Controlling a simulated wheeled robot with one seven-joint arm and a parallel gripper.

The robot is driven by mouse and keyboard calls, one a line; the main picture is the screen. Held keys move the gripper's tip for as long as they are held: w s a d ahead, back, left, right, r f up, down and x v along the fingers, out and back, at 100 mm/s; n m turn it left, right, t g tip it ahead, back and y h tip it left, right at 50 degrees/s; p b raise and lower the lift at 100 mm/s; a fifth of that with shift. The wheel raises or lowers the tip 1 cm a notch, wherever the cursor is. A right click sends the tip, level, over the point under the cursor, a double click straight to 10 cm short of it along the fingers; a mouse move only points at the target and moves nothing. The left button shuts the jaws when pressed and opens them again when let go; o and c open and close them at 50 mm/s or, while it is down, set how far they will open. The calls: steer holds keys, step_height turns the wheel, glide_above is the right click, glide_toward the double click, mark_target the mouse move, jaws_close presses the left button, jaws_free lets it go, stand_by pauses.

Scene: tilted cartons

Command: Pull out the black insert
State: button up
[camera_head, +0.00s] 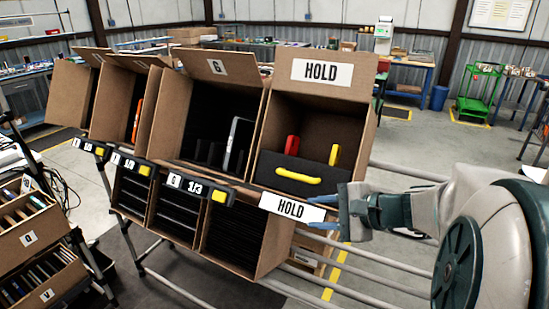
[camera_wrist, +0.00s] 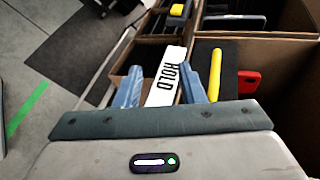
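The black insert (camera_head: 303,167) sits in the tilted carton (camera_head: 348,120) marked HOLD. A yellow handle (camera_head: 298,174) runs across its front. Red and yellow items (camera_head: 292,149) stick up behind its front panel. In the wrist view the insert (camera_wrist: 230,52) is right of my fingers, with its yellow handle (camera_wrist: 215,75) just beside the right finger. My gripper (camera_head: 334,208) is open and empty, at the right end of the lower HOLD label. In the wrist view that label shows between the fingers of my gripper (camera_wrist: 162,80). I cannot tell whether a finger touches it.
The lower HOLD label (camera_head: 292,207) sits on the carton's front lip. More tilted cartons (camera_head: 210,110) stand to the left, and a lower carton (camera_head: 235,240) with black slots is below. Metal rails (camera_head: 400,172) run to the right. Open floor (camera_head: 420,140) lies beyond.

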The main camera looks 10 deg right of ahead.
mark_target(301, 177)
steer(key=w+d+r+m+t, duration=0.3)
steer(key=w+d+r+t, duration=0.1)
steer(key=d, duration=0.2)
steer(key=p+x, duration=0.1)
steer(key=x, duration=0.3)
steer(key=p+x, duration=0.1)
steer(key=x, duration=0.4)
steer(key=f+p+x, duration=0.1)
steer(key=x, duration=0.3)
steer(key=shift+s+a+f, duration=0.1)
steer(key=shift+a+f, duration=0.05)
steer(key=shift+a, duration=0.25)
jaws_close()
